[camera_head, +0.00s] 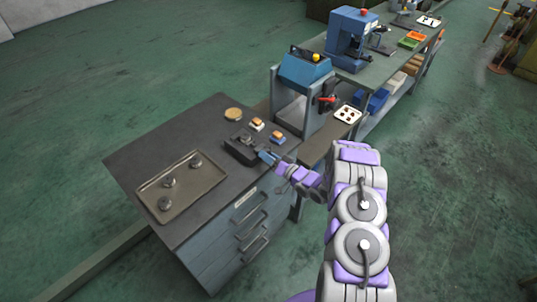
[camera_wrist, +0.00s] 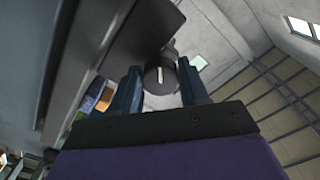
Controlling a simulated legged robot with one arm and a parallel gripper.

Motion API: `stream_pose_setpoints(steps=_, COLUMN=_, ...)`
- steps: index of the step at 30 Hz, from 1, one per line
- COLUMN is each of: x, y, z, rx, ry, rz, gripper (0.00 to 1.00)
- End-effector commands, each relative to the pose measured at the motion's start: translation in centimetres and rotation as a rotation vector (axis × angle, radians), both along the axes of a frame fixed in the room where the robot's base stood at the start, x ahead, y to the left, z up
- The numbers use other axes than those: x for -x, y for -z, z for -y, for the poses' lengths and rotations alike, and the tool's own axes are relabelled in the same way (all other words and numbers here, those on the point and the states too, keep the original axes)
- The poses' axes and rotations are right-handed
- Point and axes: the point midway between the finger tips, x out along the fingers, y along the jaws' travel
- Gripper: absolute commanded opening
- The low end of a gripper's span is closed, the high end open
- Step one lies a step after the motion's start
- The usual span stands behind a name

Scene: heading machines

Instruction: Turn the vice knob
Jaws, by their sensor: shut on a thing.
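The dark vice (camera_head: 240,151) sits near the right edge of the grey cabinet top. Its round black knob (camera_wrist: 160,76), with a pale line on its face, shows between my two blue fingers in the wrist view. My gripper (camera_head: 267,157) reaches the vice from the right in the head view and is shut on the knob. In the wrist view my gripper (camera_wrist: 158,68) has one finger on each side of the knob. The vice body (camera_wrist: 146,30) looms dark above. The knob is too small to make out in the head view.
A round tan disc (camera_head: 233,114) and two small orange-topped blocks (camera_head: 257,124) lie behind the vice. A blue machine (camera_head: 305,68) stands beyond the cabinet.

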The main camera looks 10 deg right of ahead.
Motion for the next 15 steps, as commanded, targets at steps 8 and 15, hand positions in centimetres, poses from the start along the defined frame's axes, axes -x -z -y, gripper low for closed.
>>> stream_pose_setpoints(steps=8, x=-0.17, y=-0.32, z=0.29, rx=-0.2, ry=0.008, rz=-0.143, gripper=0.14)
stream_pose_setpoints(steps=15, x=-0.2, y=-0.31, z=0.24, rx=-0.338, ry=0.007, rz=-0.242, gripper=0.14)
